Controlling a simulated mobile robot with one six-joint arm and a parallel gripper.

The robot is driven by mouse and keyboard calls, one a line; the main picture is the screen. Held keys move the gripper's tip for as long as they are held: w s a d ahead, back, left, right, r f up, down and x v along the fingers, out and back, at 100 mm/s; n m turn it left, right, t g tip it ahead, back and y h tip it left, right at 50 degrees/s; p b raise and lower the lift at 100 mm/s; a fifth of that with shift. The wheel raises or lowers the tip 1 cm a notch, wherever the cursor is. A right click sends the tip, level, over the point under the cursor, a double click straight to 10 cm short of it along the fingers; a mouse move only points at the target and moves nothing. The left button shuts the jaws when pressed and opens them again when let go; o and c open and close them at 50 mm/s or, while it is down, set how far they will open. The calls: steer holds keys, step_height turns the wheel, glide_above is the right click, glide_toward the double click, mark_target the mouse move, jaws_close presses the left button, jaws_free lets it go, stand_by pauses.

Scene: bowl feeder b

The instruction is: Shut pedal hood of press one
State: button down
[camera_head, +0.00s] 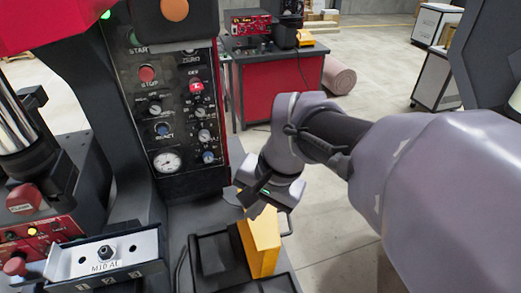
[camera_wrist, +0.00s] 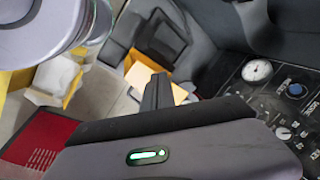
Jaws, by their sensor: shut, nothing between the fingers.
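The yellow pedal hood (camera_head: 263,246) stands raised, nearly upright, at the right side of a black pedal housing (camera_head: 218,260) at the foot of the press in the head view. My gripper (camera_head: 256,207) is shut and empty, right at the top edge of the hood; I cannot tell whether they touch. In the wrist view my shut dark fingers (camera_wrist: 158,94) show in front of an orange-yellow surface, probably the hood (camera_wrist: 148,70). My gripper's body hides part of what lies beyond it.
The press's control panel (camera_head: 180,110) with gauge and knobs rises behind the pedal. A red bench (camera_head: 272,85) stands farther back. Open floor lies at right.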

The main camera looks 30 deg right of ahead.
steer(key=w+d+f+m+g+y+p, duration=0.25)
steer(key=d+m, duration=0.35)
steer(key=d, duration=0.6)
steer(key=s+d+f+m+t+y+p, duration=0.15)
steer(key=s+d+f+m, duration=0.35)
steer(key=d+f+m, duration=0.5)
steer(key=w+a+f+n+b, duration=0.3)
steer(key=w+a+f, duration=0.1)
steer(key=a+f, duration=0.2)
steer(key=shift+b, duration=0.4)
steer(key=shift+a+r, duration=0.1)
